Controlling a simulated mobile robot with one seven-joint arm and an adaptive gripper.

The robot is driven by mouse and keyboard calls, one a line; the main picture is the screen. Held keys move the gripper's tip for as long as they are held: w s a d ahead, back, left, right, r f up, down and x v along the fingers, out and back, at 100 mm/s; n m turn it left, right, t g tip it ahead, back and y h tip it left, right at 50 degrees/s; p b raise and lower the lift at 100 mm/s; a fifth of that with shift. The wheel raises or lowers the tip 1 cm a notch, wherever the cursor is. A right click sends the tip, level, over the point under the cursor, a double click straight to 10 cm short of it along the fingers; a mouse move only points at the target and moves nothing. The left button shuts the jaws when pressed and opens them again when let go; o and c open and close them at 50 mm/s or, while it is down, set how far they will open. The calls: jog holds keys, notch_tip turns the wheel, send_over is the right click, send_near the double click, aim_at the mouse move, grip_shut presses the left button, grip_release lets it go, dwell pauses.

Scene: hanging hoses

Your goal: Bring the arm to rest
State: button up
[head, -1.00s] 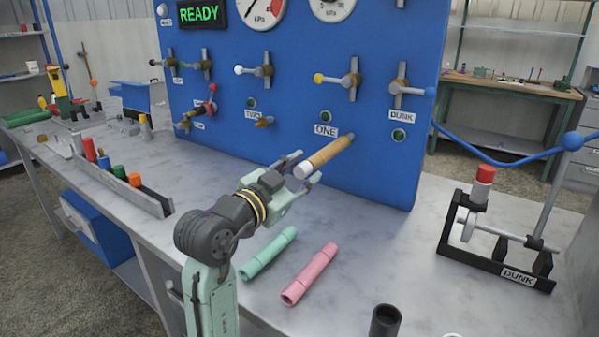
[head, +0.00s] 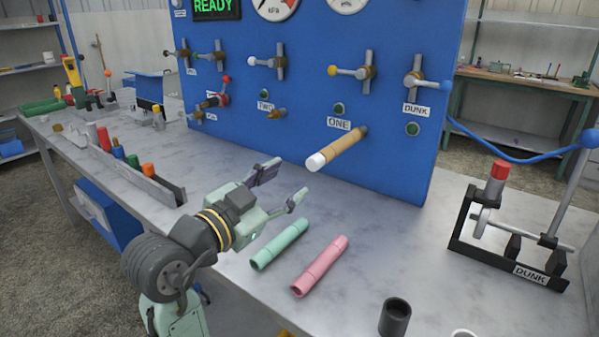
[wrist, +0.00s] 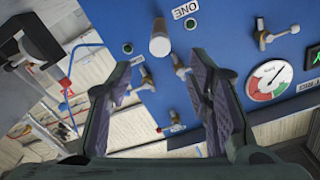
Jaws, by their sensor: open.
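My gripper (head: 279,184) is open and empty above the bench, in front of the blue panel, its fingers pointing toward the panel. In the wrist view both fingers (wrist: 160,95) are spread with nothing between them. A tan hose with a white end (head: 337,149) sticks out of the panel by the label ONE, to the right of and apart from my fingertips. Its white end also shows in the wrist view (wrist: 160,40), beyond the fingers.
A green tube (head: 279,246) and a pink tube (head: 320,266) lie on the bench (head: 400,225) near my gripper. A black cup (head: 395,317) stands at the front. A black DUNK stand (head: 510,262) is at right. A rack (head: 160,190) with coloured pieces lies left. The blue panel (head: 300,110) blocks the back.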

jog(key=shift+v, duration=1.25)
